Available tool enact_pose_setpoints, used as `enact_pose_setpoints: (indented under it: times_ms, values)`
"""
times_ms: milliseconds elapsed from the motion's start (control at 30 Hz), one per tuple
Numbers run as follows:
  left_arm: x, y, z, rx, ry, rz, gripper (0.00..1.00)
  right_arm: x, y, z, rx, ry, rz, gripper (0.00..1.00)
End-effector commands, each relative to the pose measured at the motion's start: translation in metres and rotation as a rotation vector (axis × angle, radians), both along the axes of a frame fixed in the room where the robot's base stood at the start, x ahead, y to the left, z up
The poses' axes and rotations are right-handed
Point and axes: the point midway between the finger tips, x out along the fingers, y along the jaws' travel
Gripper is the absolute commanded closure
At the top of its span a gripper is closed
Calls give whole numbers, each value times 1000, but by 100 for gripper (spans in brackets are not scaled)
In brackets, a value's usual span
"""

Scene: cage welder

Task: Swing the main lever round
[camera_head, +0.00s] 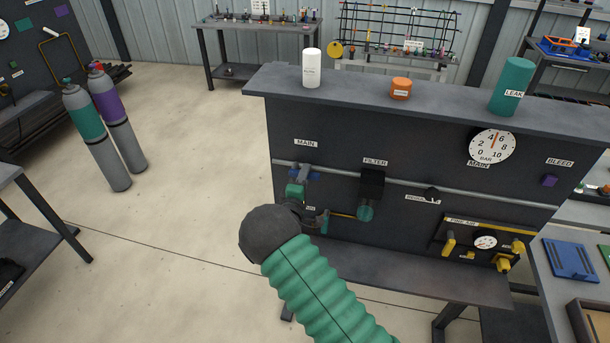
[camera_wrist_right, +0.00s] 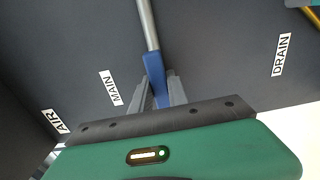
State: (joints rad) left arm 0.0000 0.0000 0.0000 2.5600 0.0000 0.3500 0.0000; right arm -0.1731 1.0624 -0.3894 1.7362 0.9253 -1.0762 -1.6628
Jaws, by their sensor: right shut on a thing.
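The blue main lever (camera_head: 313,176) is on the grey pipe at the left of the dark panel, below the MAIN label (camera_head: 306,143). My right gripper (camera_head: 299,181) is at it, with its green body just below. In the right wrist view the blue lever (camera_wrist_right: 154,70) lies between the two grey fingers of my right gripper (camera_wrist_right: 164,92), which are shut on it. The lever runs in line with the grey pipe there. Its lower end is hidden between the fingers. My left gripper is not in view.
The main gauge (camera_head: 492,146) reads about mid-scale. A white cylinder (camera_head: 311,68), an orange cap (camera_head: 401,88) and a green cylinder (camera_head: 513,87) stand on the top shelf. Open floor lies left.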

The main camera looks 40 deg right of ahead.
Motion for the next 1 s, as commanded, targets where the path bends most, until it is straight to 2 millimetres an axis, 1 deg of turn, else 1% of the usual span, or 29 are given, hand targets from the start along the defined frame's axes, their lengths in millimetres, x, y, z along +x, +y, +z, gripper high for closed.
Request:
enact_pose_setpoints:
  times_ms: [200, 233, 400, 667, 767, 867, 1000]
  values:
    - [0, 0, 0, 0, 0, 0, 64, 1, 1, 0, -2, 2, 3, 100]
    - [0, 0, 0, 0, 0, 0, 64, 1, 1, 0, -2, 2, 3, 79]
    - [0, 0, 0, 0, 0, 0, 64, 0, 1, 0, -1, 2, 2, 58]
    - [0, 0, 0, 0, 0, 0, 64, -1, 0, 1, 0, 0, 1, 58]
    - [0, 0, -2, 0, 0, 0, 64, -4, 5, 0, 1, 1, 2, 58]
    - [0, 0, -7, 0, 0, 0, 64, -14, 19, -2, 0, 1, 4, 58]
    - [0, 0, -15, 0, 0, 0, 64, -39, 49, -4, 1, 4, 6, 58]
